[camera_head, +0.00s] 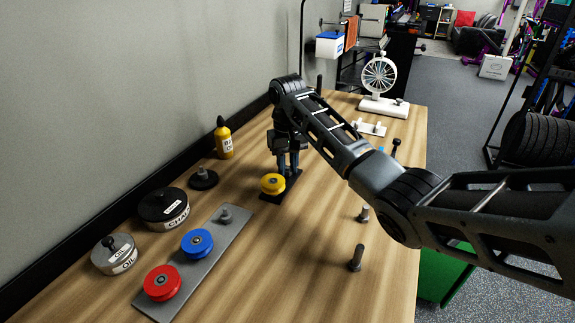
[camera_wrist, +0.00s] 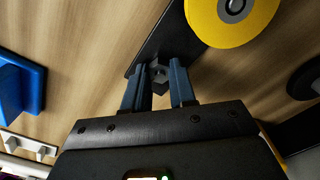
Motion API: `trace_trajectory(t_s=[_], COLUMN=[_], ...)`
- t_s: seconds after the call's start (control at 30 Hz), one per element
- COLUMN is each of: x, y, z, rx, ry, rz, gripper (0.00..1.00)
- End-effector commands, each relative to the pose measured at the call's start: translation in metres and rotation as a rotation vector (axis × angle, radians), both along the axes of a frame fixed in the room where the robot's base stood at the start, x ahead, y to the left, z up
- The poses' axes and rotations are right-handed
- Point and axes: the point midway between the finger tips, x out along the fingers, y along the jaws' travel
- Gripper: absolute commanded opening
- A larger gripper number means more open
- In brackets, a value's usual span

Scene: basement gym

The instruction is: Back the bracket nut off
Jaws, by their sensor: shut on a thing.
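Left of the bracket stand a grey plate (camera_head: 226,238) with a blue wheel (camera_head: 197,243) and a red wheel (camera_head: 162,282), labelled tins (camera_head: 163,208) and a yellow bottle (camera_head: 223,140). Loose bolts (camera_head: 356,258) stand to the right. A white fan-like wheel stand (camera_head: 380,85) is behind.

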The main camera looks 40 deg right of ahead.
Motion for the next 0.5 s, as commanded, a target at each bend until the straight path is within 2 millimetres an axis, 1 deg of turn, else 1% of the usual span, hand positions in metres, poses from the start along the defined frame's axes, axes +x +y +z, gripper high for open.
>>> trace_trajectory(t_s=[0.03,0.2,0.5], x=[-0.0001,-0.0001,-0.0002], y=[-0.0002,-0.0003,-0.0001], z=[0.0000,0.0001,0.0011], rx=[0.000,0.000,0.000], ry=[0.000,0.000,0.001], rz=[0.000,0.000,0.022], gripper=[0.17,0.00,0.00])
